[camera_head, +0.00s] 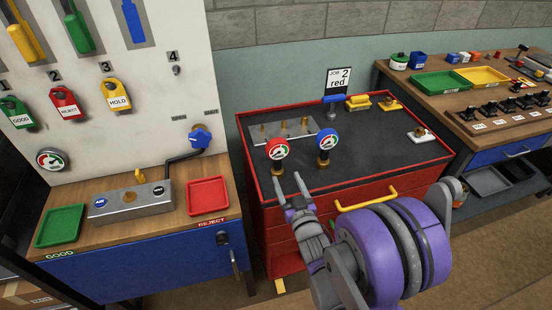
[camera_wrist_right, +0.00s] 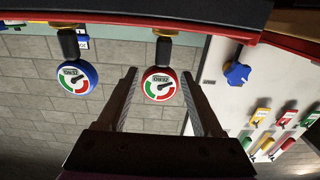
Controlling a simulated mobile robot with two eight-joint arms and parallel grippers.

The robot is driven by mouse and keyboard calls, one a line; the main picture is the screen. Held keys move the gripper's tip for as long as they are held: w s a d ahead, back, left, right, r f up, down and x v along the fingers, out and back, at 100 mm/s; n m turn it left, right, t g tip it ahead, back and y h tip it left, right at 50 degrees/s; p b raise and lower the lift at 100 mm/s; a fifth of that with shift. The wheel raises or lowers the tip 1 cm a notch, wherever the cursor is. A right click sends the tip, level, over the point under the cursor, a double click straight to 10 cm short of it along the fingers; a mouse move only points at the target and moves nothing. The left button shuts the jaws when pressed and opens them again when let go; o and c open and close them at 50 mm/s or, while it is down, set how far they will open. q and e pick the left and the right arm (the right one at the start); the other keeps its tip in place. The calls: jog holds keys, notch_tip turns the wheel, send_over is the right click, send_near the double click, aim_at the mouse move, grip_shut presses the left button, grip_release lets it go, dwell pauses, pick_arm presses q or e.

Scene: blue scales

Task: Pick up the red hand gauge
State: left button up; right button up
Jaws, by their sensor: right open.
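The red hand gauge (camera_head: 277,149) stands upright on the dark top of the red tool cabinet, near its left front edge. My right gripper (camera_head: 288,188) is open just in front of and below it in the head view. In the right wrist view the red gauge (camera_wrist_right: 160,86) shows between the two open fingers (camera_wrist_right: 162,100), with its dial facing the camera. I cannot tell whether a finger touches it. A blue hand gauge (camera_head: 325,140) stands to the right of the red one; it also shows in the wrist view (camera_wrist_right: 76,77). My left gripper is not in view.
A metal block with brass fittings (camera_head: 283,130) lies behind the gauges. A yellow handle (camera_head: 366,199) juts from the cabinet front. A red tray (camera_head: 207,196) sits on the left bench.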

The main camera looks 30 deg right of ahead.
aim_at(279, 164)
jog(key=x, duration=0.4)
jog(key=shift+p, duration=0.3)
jog(key=x, duration=0.1)
jog(key=p+x, duration=0.1)
jog(key=x, duration=0.3)
jog(key=shift+a+r, duration=0.2)
jog(key=shift+a, duration=0.1)
jog(key=shift+w, duration=0.3)
jog(key=shift+s, duration=0.1)
jog(key=shift+c, duration=1.2)
grip_shut()
